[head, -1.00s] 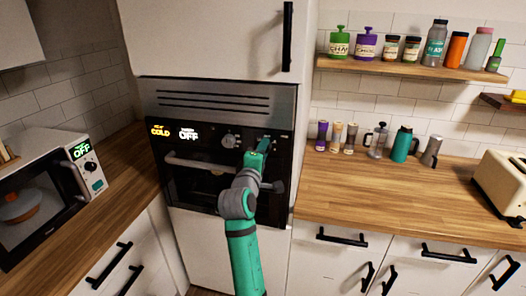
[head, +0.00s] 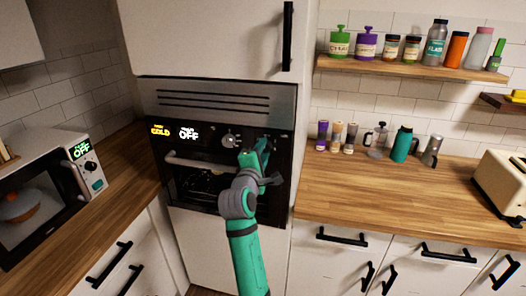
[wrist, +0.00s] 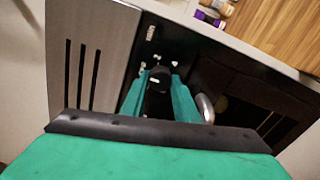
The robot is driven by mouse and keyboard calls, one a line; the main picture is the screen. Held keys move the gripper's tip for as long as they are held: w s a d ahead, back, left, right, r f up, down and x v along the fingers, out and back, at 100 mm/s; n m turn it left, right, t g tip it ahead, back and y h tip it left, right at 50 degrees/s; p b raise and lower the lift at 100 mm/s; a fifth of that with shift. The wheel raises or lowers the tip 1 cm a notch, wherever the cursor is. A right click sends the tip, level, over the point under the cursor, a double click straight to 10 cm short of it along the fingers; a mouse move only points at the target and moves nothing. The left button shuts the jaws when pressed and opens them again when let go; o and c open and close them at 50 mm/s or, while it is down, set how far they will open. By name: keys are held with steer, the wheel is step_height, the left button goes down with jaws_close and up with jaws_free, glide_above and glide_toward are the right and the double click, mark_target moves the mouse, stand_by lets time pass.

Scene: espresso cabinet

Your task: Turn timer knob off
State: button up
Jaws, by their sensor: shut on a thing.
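The oven's black control panel (head: 210,136) shows an amber "COLD" display (head: 160,131) at left. A white "OFF" display (head: 189,133) with small text above it sits beside that. One round knob (head: 231,140) is visible right of the displays. My gripper (head: 263,147) is at the panel's right part and covers what lies behind it in the head view. In the wrist view, my gripper (wrist: 158,82) has its teal fingers on either side of a dark knob (wrist: 159,77) with a pale mark, and is shut on it. The knob's label cannot be read.
The oven handle (head: 200,163) runs below the panel, close to my gripper. A wooden counter (head: 400,190) with jars and a toaster (head: 503,180) is to the right. A microwave (head: 40,195) stands on the left counter.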

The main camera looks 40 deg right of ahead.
steer(key=shift+s+d+f, duration=0.15)
steer(key=shift+d+f, duration=0.05)
steer(key=o, duration=1)
steer(key=shift+o, duration=0.3)
steer(key=shift+r, duration=0.1)
steer(key=shift+a, duration=0.15)
steer(key=v, duration=1)
steer(key=shift+s+a, duration=0.15)
steer(key=shift+a, duration=0.1)
